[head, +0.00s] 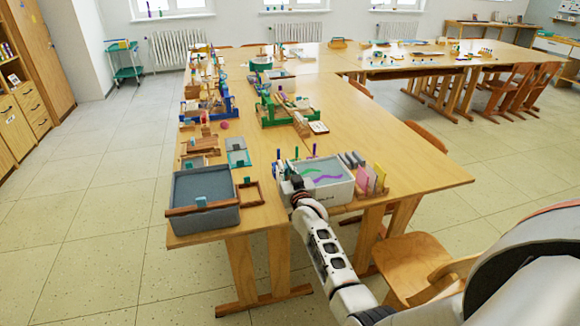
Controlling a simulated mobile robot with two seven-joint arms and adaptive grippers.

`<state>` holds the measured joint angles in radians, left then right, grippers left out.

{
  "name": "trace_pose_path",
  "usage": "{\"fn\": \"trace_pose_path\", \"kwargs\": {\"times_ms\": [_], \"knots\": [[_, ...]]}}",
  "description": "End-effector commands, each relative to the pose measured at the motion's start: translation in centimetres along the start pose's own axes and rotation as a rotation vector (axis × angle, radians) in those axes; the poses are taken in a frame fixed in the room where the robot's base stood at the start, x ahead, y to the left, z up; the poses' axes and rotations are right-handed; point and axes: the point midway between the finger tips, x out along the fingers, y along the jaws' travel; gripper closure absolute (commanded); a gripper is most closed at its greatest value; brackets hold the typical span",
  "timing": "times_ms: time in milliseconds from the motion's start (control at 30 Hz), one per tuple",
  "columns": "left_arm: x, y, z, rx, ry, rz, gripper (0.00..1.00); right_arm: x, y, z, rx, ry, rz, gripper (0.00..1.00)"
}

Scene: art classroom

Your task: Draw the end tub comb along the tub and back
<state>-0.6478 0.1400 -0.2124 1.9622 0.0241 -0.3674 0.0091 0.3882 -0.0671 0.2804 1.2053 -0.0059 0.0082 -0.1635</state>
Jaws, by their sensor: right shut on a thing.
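A white tub (325,194) with purple and green swirls on its liquid stands near the front edge of the long wooden table. My right gripper (286,174) is at the left end of this tub, its arm reaching in from the lower right. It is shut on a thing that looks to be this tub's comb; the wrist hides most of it. A grey tub (190,222) stands at the table's front left corner. A wooden bar with a teal grip (201,202) lies across its near side, apart from my gripper. My left gripper is not in view.
A small wooden frame (250,194) lies between the tubs. Coloured upright cards (372,180) stand right of the white tub. Small blue upright pieces (314,150) stand behind it. Green (285,110) and blue racks are farther back. A wooden chair (415,265) stands in front. The table's right side is clear.

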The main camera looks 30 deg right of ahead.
Motion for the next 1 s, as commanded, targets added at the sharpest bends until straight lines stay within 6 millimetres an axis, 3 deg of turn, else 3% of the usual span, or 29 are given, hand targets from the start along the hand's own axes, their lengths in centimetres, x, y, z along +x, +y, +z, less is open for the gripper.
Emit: {"fn": "trace_pose_path", "kwargs": {"times_ms": [433,467,500,867,1000], "knots": [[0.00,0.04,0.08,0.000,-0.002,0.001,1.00,-0.06,-0.66,0.15,0.001,-0.003,-0.005,1.00],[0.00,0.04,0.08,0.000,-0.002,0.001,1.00,-0.06,-0.68,0.15,0.001,-0.003,-0.005,0.83],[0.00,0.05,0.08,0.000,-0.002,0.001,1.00,-0.06,-0.68,0.15,0.001,-0.003,-0.005,0.74],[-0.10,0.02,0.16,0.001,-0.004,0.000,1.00,-0.11,-0.44,0.05,0.000,-0.001,-0.002,0.74],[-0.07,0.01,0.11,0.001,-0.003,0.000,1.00,-0.98,-0.45,0.17,0.000,-0.002,-0.002,0.74]]}}
